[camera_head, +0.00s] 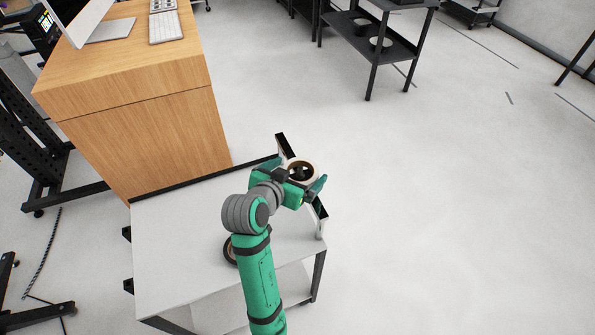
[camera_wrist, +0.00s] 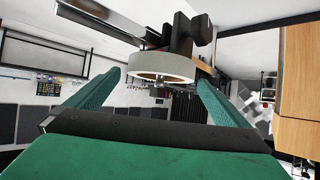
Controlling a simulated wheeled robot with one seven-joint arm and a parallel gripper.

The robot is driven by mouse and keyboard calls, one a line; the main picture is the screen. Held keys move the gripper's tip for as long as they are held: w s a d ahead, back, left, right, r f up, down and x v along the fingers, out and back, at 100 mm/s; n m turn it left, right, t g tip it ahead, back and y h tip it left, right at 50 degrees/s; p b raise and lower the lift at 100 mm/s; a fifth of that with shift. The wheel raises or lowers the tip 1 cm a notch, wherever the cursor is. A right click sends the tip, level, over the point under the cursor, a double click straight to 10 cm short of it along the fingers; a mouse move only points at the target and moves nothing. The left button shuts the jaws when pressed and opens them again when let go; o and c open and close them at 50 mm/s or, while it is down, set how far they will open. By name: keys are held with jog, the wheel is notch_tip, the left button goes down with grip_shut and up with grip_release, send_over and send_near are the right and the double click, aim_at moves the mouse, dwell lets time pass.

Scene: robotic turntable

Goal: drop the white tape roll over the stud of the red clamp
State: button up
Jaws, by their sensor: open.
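The white tape roll (camera_head: 314,166) is a pale ring with a brown inner face at the table's far right edge. It also shows in the wrist view (camera_wrist: 178,67), ahead of and between my fingertips. My gripper (camera_head: 301,180) is open, with a green finger on either side of the roll and a gap beside each finger in the wrist view. A dark blocky fixture (camera_wrist: 182,38) stands just behind the roll, and dark parts show within its ring. I cannot tell whether the roll is around a stud. No red clamp can be made out.
A dark tape roll (camera_head: 229,250) lies on the white table (camera_head: 170,225), partly behind my arm. A black rail runs along the table's back edge. A wooden desk (camera_head: 150,130) stands close behind at left. Open floor lies to the right.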

jog(key=v, duration=1)
jog(key=shift+s+a, duration=0.15)
jog(key=shift+s, duration=0.15)
jog(key=shift+r, duration=0.1)
